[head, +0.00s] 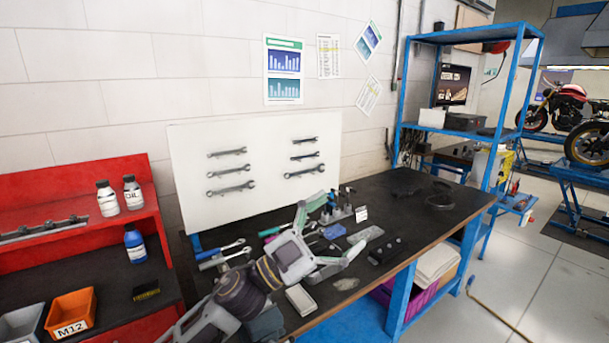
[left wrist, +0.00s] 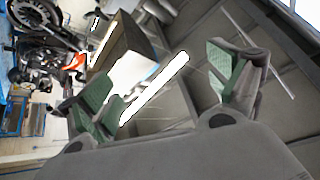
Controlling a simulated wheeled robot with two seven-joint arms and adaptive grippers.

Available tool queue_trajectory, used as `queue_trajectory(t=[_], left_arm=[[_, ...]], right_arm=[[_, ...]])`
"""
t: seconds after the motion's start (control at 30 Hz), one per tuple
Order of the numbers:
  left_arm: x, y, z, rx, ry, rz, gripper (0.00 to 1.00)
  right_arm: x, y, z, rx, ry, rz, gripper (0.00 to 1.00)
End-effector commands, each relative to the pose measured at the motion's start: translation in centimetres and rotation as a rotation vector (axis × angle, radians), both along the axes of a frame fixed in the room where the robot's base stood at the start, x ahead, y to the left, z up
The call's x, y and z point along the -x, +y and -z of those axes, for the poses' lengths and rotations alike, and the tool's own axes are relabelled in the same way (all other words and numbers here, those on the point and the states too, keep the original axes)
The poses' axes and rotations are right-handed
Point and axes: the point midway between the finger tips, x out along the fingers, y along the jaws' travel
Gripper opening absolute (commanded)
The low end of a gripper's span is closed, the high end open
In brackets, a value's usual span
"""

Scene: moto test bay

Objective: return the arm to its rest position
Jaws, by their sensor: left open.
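My left arm comes in from the lower middle of the head view and reaches over the dark workbench (head: 425,232). My left gripper (head: 336,228) is open, its two fingers spread wide above the bench top. In the left wrist view the two green-padded fingers of the left gripper (left wrist: 170,92) stand well apart with nothing held between them. My right gripper is not in view.
Several small tools and parts lie on the bench around the gripper, including a blue piece (head: 334,231). A white board with wrenches (head: 258,130) stands behind. A red shelf unit (head: 75,180) with bottles and bins is at left. A blue rack (head: 470,38) stands right.

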Motion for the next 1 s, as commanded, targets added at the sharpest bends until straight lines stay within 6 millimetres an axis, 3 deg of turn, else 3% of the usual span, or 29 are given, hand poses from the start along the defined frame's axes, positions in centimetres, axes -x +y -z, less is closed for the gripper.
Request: queue_trajectory(t=[0.23,0.47,0.77,1.0], left_arm=[[-3.4,3.7,1.8,0.100,0.168,-0.216,0.91],[-6.0,7.8,5.4,0.140,0.348,-0.417,0.91],[-7.5,13.5,12.6,0.122,0.616,-0.658,0.91],[-6.5,17.7,19.6,0.055,0.851,-0.820,0.91]], right_arm=[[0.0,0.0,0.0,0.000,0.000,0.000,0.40],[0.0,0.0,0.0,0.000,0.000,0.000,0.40],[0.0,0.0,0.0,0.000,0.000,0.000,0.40],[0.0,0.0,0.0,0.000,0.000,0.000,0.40]])
